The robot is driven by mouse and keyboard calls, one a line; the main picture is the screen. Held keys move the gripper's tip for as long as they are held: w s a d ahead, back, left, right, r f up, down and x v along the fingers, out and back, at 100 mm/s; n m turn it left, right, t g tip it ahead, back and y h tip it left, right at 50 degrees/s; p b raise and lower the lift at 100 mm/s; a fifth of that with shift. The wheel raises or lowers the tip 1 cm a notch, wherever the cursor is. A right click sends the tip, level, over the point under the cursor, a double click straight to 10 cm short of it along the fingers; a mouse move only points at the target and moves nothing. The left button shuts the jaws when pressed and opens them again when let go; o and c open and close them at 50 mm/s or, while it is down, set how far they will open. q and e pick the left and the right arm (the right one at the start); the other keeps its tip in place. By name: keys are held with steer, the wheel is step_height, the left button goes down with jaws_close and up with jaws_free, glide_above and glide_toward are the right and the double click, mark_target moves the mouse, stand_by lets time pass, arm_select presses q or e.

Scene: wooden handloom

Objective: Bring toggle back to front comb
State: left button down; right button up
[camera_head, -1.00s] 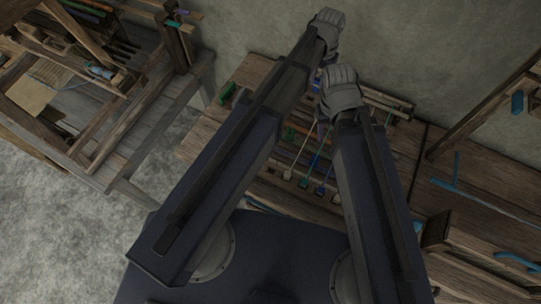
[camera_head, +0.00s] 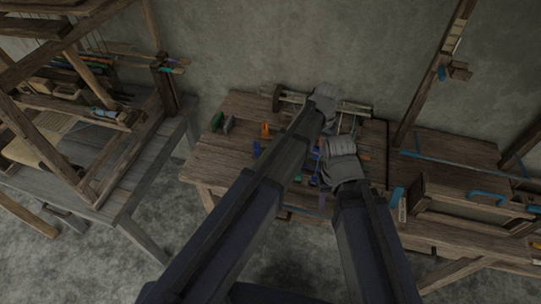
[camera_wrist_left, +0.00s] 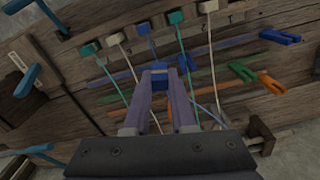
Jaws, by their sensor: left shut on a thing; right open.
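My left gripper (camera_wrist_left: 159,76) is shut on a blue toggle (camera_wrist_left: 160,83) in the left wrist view. The held toggle is over the bench, among the colored strings. A row of toggles lies beyond the fingertips: teal (camera_wrist_left: 90,47), white (camera_wrist_left: 115,38), blue (camera_wrist_left: 142,29) and another teal (camera_wrist_left: 175,17), each with a string. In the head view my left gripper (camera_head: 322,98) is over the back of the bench. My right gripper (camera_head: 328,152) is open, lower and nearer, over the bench. I cannot tell which wooden strip is the front comb.
Colored clips in blue (camera_wrist_left: 280,37) and orange (camera_wrist_left: 271,83) lie at the right in the wrist view. A wooden loom frame (camera_head: 90,150) stands left of the bench (camera_head: 215,165). A wooden box (camera_head: 470,205) stands on the bench's right. Bench room shows at the left front.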

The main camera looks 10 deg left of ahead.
arm_select(q)
steer(key=s+a+r+n+p, duration=0.1)
steer(key=s+a, duration=0.1)
steer(key=a, duration=0.6)
steer(key=s+a+r+n+p, duration=0.1)
steer(key=s+a+n, duration=0.15)
steer(key=a, duration=0.55)
steer(key=shift+m, duration=0.45)
step_height(320, 180, down, 8)
steer(key=b, duration=0.8)
steer(key=shift+d+f, duration=0.15)
steer(key=shift+f, duration=0.1)
steer(key=shift+f+b, duration=0.1)
steer(key=shift+b, duration=0.2)
steer(key=shift+f+b, duration=1.75)
steer(key=shift+b, duration=0.05)
steer(key=shift+s, duration=0.1)
steer(key=c, duration=0.7)
jaws_free()
